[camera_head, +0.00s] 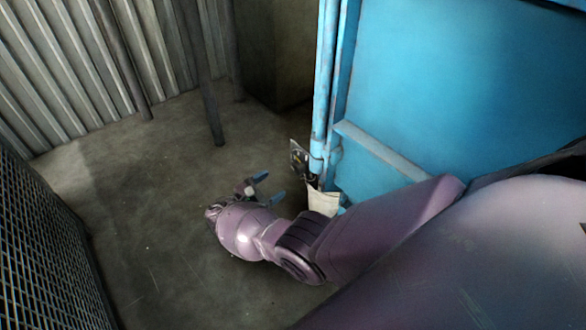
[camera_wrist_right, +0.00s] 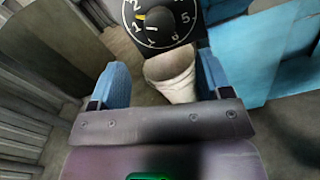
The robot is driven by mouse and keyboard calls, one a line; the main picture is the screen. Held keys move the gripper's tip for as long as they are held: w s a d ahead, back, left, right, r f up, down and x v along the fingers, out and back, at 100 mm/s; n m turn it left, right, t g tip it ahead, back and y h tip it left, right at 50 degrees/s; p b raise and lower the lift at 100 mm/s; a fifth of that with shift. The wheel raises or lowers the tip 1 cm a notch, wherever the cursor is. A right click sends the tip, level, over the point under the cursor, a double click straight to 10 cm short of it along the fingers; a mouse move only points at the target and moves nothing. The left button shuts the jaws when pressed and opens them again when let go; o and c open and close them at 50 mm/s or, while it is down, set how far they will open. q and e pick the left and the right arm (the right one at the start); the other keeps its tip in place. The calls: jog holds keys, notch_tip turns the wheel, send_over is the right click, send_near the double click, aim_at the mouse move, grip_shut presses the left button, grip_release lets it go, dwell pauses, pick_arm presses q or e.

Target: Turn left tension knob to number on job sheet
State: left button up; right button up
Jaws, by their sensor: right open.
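A black dial plate with white numbers (camera_wrist_right: 160,18) is at the top of the right wrist view, cut off by the frame edge. The figures 1, 2, 5 and 6 show around it, and a small yellow mark lies near the 1 and 2. In the head view a small dark panel (camera_head: 299,158) sits at the blue machine's left edge; its numbers are too small to read. My right gripper (camera_head: 271,188) is open and empty, its blue fingers pointing toward the panel and apart from it. No readable job sheet shows. My left gripper is out of view.
A blue machine (camera_head: 440,95) fills the upper right. A pale, curled or sack-like piece (camera_head: 323,200) hangs below the dark panel; it also shows beyond my fingers in the right wrist view (camera_wrist_right: 172,75). A mesh panel (camera_head: 45,250) stands at left. The floor between is clear.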

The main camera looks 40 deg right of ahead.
aim_at(295, 170)
jog(key=d, duration=0.9)
jog(key=shift+w+d, duration=0.25)
jog(key=shift+w, duration=0.15)
jog(key=c, duration=0.9)
